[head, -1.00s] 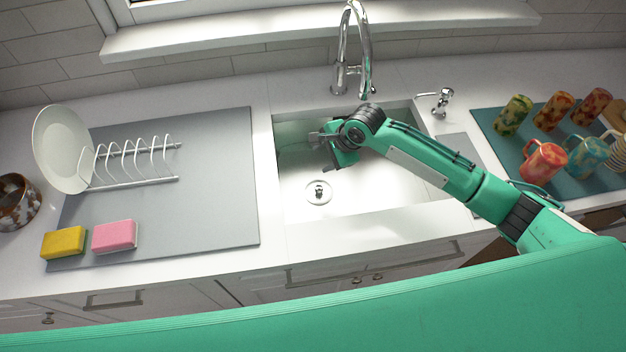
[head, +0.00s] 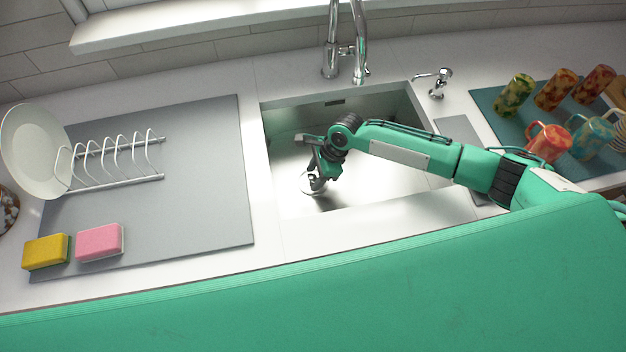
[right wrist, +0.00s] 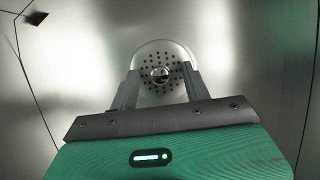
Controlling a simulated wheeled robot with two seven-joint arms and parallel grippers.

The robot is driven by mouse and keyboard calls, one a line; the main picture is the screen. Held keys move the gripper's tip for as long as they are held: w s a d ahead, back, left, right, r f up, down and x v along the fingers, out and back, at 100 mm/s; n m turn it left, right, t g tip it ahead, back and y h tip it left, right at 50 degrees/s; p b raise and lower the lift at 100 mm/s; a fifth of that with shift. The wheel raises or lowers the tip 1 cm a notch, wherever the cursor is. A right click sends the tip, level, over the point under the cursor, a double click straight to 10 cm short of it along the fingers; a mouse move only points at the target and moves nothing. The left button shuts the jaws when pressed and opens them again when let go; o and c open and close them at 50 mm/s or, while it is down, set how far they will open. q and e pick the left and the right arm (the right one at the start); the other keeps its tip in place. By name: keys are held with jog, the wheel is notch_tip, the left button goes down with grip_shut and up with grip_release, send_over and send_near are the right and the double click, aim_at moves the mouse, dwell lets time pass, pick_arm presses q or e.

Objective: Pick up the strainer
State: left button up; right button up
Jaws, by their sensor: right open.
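The strainer (right wrist: 150,58) is a round metal disc with small holes and a central knob, set in the sink floor. In the right wrist view it lies straight ahead, with its knob (right wrist: 160,74) between the two fingers. My right gripper (right wrist: 158,92) is open and empty, pointing down at the strainer. In the head view the right gripper (head: 316,180) is low in the sink, over the strainer, and hides most of it. I cannot tell whether the fingers touch the knob. My left gripper is not in view.
The steel sink (head: 375,185) surrounds the gripper with walls on all sides. The faucet (head: 345,50) stands behind it. A dish rack (head: 120,160), sponges and a plate are on the left. Several mugs (head: 548,142) stand on a mat at the right.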

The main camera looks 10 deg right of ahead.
aim_at(316, 177)
jog(key=c, duration=0.5)
grip_shut()
jog(key=shift+d+r, duration=0.1)
notch_tip(316, 177, up, 7)
jog(key=shift+b, duration=0.8)
jog(key=d+b, duration=0.3)
jog(key=d, duration=1.6)
jog(key=shift+d+b, duration=0.3)
jog(key=shift+d, duration=0.1)
